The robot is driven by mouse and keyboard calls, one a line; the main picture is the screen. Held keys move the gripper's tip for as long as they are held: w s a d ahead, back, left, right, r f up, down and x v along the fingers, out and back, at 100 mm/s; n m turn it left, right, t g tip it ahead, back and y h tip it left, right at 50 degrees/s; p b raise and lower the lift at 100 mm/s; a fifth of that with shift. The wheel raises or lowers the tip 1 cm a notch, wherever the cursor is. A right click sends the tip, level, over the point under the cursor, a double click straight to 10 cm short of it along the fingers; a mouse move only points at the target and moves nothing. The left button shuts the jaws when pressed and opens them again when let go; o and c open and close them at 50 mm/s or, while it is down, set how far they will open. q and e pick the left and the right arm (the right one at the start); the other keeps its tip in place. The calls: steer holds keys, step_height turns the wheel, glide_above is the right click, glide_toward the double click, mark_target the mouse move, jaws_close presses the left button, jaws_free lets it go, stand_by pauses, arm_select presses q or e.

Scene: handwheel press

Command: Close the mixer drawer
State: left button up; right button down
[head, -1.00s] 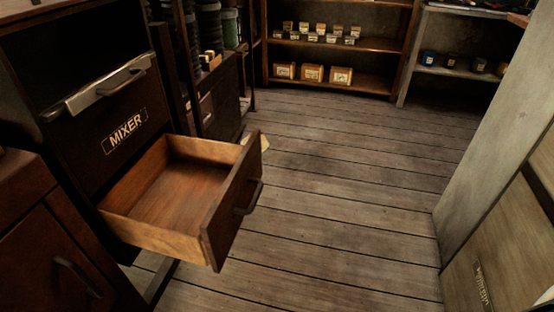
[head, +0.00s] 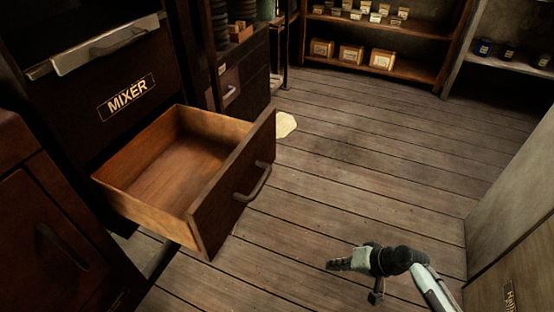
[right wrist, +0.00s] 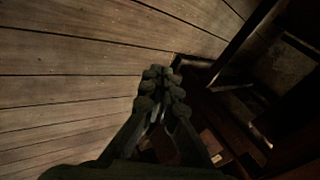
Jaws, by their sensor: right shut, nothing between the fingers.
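The mixer drawer (head: 170,165) is a wooden drawer pulled out of the dark cabinet labelled MIXER (head: 126,97). It is empty inside. Its front panel (head: 225,200) faces right and carries a curved metal handle (head: 255,182). My right gripper (head: 334,265) is low and to the right of the drawer front, over the floor, apart from it. In the right wrist view its fingers (right wrist: 160,90) are together with nothing between them. My left gripper is not in view.
Plank floor (head: 350,180) is clear to the right of the drawer. A dark cabinet (head: 45,230) stands at the left front. Shelves with small boxes (head: 352,56) are at the back. A pale panel (head: 510,190) stands at the right. A yellowish scrap (head: 285,124) lies behind the drawer.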

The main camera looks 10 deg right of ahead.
steer(key=w+a+r+m+t+y+b, duration=0.1)
steer(key=w+r+y, duration=0.1)
steer(key=w+r, duration=0.3)
steer(key=w+r+m+t+y+b, duration=0.1)
steer(key=w+r+t+y, duration=0.1)
steer(key=r, duration=0.5)
steer(key=t+y+b, duration=0.2)
steer(key=y, duration=0.3)
glide_toward(263, 149)
steer(key=p+x, duration=0.2)
steer(key=x, duration=0.4)
steer(key=shift+w+a, duration=0.3)
steer(key=shift+a, duration=0.05)
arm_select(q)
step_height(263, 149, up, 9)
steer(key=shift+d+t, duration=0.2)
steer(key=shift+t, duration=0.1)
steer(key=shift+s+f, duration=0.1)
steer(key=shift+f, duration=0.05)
